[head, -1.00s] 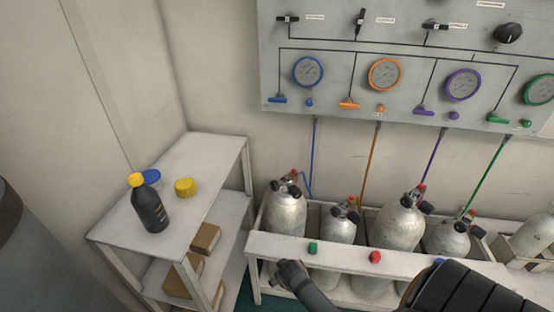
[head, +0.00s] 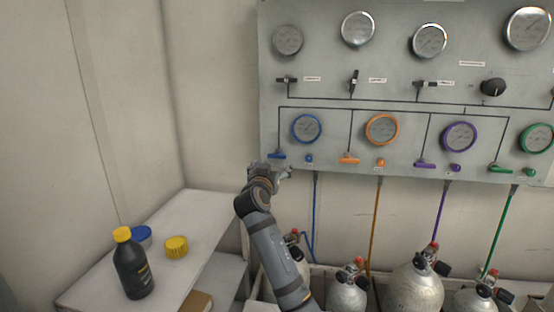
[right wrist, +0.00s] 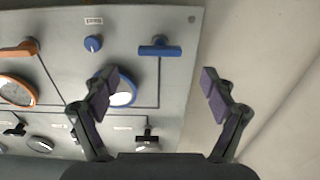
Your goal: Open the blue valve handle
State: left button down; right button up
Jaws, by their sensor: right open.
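The blue valve handle (head: 277,155) is a small T-shaped lever at the lower left of the grey panel, under the blue-rimmed gauge (head: 307,129). Its bar lies about level in the head view. In the right wrist view the blue handle (right wrist: 160,50) is ahead of the fingers, in the gap between them, with nothing touching it. My right gripper (head: 269,169) is just below the handle in the head view. It also shows in the right wrist view (right wrist: 158,78), with its fingers spread and empty. My left gripper is out of view.
A blue knob (head: 309,158) is beside the handle. Orange (head: 349,159), purple (head: 425,164) and green (head: 500,168) handles lie to the right. Gas cylinders (head: 416,288) stand below. A side table (head: 200,222) holds a black bottle (head: 133,268).

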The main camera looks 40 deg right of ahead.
aim_at(277, 157)
jog(key=p+x, duration=0.1)
jog(key=x, duration=0.7)
jog(key=shift+w+d+f, duration=0.15)
jog(key=shift+w+d, duration=0.05)
jog(key=shift+d, duration=0.05)
jog(key=c, duration=1.2)
jog(key=shift+o, duration=0.2)
